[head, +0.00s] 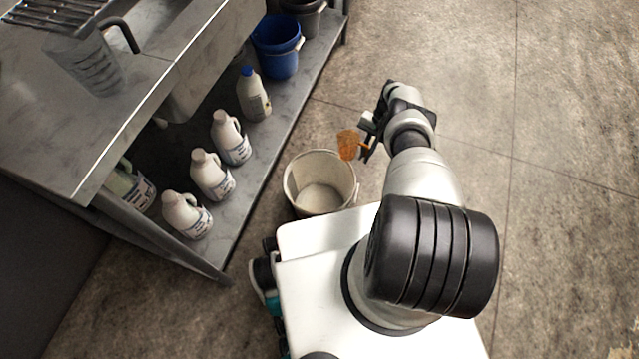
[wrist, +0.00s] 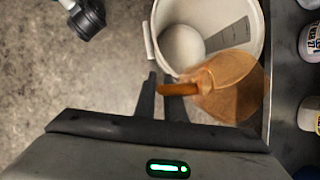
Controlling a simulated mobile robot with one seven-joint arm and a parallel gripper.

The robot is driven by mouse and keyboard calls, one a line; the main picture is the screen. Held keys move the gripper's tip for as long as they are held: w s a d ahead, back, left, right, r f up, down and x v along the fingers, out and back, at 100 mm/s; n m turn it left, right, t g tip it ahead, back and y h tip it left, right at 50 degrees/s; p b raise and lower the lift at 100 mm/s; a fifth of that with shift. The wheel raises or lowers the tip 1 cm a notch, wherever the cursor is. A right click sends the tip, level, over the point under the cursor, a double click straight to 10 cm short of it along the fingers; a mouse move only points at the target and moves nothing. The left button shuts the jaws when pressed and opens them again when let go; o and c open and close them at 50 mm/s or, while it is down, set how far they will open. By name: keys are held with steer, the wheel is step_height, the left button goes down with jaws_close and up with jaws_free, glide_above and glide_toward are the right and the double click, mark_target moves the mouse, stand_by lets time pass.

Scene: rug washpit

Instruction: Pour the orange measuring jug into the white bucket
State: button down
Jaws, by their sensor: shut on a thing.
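The orange measuring jug (head: 348,145) is held by my gripper (head: 366,142) above the right rim of the white bucket. In the wrist view the jug (wrist: 232,88) is see-through orange, and its handle (wrist: 180,89) lies at the fingertips of my gripper (wrist: 162,90). The white bucket (head: 347,193) stands on the floor beside the metal bench. Its open mouth also shows in the wrist view (wrist: 255,12), with a pale round patch and a grey marked strip inside. The jug partly covers the bucket rim there. I cannot tell what the jug holds.
Several white jugs with labels (head: 211,175) stand on the bench's lower shelf (head: 262,148), with a blue bucket (head: 276,48) farther back. A clear measuring jug (head: 85,62) stands on the bench top (head: 140,75). The floor to the right (head: 560,120) is clear.

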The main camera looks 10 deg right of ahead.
steer(key=shift+s+d+f, duration=0.15)
steer(key=shift+d+f, duration=0.15)
steer(key=shift+f, duration=0.1)
steer(key=shift+a+h, duration=0.1)
steer(key=shift+h, duration=0.2)
